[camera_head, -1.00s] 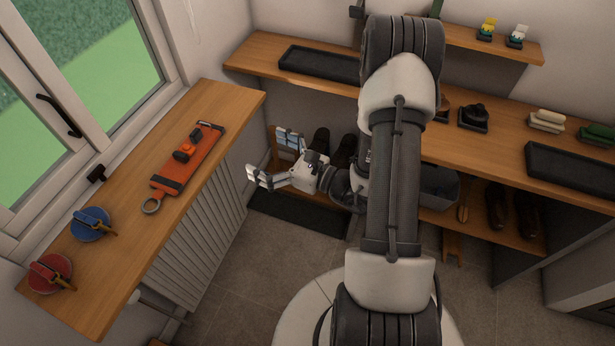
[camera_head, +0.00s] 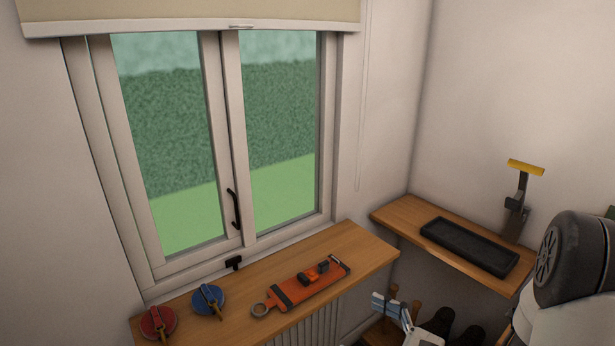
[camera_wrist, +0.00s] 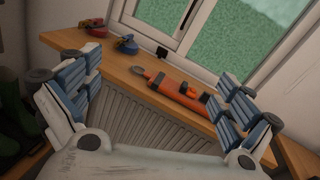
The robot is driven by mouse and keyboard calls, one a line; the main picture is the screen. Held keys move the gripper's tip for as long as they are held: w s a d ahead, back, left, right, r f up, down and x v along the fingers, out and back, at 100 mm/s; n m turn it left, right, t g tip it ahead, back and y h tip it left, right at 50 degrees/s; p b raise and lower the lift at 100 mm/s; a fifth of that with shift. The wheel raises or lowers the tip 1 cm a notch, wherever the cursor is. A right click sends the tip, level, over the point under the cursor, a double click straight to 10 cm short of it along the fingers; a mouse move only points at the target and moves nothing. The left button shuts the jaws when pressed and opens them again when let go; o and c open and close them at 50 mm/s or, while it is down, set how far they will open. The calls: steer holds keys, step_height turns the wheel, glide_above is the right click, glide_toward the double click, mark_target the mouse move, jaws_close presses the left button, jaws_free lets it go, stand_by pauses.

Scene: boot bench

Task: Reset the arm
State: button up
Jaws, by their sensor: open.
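My gripper (camera_wrist: 158,108) is open and empty in the wrist view, its two blue-padded fingers wide apart. Past them, the wooden sill bench (camera_wrist: 122,70) carries an orange board-like tool (camera_wrist: 170,88). In the head view my gripper (camera_head: 392,308) shows only in part at the bottom, right of the sill bench (camera_head: 352,243) and apart from it. The rest of my arm is mostly cut off at the right edge.
The orange tool (camera_head: 308,290) lies beside a blue round item (camera_head: 208,300) and a red one (camera_head: 158,322). A window (camera_head: 235,140) stands behind them. A black tray (camera_head: 468,247) lies on the right-hand shelf (camera_head: 405,212). Dark boots (camera_head: 440,320) stand below.

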steer(key=s+a+r+n+g+h, duration=0.2)
steer(key=s+a+r+n+g, duration=0.1)
steer(key=s+a+n+g, duration=0.35)
steer(key=s+a+r+n+g+h, duration=0.1)
steer(key=s+a+r+n+g, duration=0.15)
steer(key=s+n+g, duration=0.45)
steer(key=s+d+r+n+t+h, duration=0.4)
steer(key=s+d+n+t+h, duration=0.3)
steer(key=d+n+h, duration=0.3)
steer(key=shift+s+d+r+h, duration=0.15)
steer(key=shift+d+r+h, duration=0.15)
steer(key=shift+d+r, duration=0.1)
